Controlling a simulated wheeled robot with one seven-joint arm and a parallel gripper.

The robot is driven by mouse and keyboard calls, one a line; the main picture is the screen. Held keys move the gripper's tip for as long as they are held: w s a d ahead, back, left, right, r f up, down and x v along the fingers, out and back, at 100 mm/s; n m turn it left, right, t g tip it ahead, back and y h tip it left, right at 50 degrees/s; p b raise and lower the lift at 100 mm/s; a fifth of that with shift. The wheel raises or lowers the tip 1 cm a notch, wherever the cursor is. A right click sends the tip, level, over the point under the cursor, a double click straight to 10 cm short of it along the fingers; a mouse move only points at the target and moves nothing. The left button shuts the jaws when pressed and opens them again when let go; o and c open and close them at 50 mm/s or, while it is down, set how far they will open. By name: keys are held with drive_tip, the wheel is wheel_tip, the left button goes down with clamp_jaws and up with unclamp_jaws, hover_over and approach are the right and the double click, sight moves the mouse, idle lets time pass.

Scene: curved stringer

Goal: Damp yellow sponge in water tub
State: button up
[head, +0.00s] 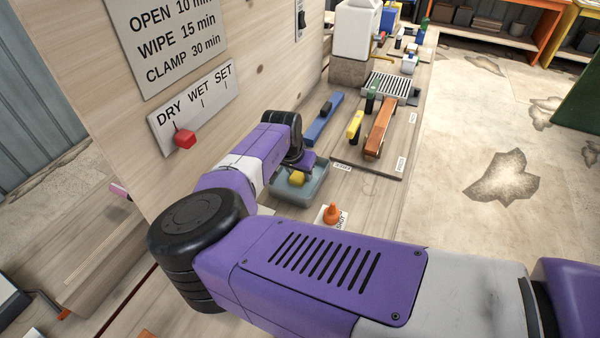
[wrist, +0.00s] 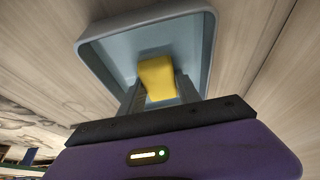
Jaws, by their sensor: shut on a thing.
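The yellow sponge (wrist: 157,78) is between the two fingers of my gripper (wrist: 158,92), which is shut on it. In the wrist view the sponge is over the blue-grey water tub (wrist: 205,60), inside its rim outline. In the head view the sponge (head: 297,179) shows within the tub (head: 318,185), below my gripper (head: 296,172). I cannot tell whether the sponge touches the tub floor or water. The gripper body hides part of the tub.
An orange cone-shaped thing (head: 332,213) stands on the bench near the tub. A blue bar (head: 322,121), a yellow-and-black tool (head: 354,125) and a brown block (head: 379,130) lie farther back. A panel with a red knob (head: 185,139) stands at the left.

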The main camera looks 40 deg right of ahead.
sight(300, 173)
drive_tip(key=shift+r+p, duration=2.85)
drive_tip(key=shift+r, duration=0.65)
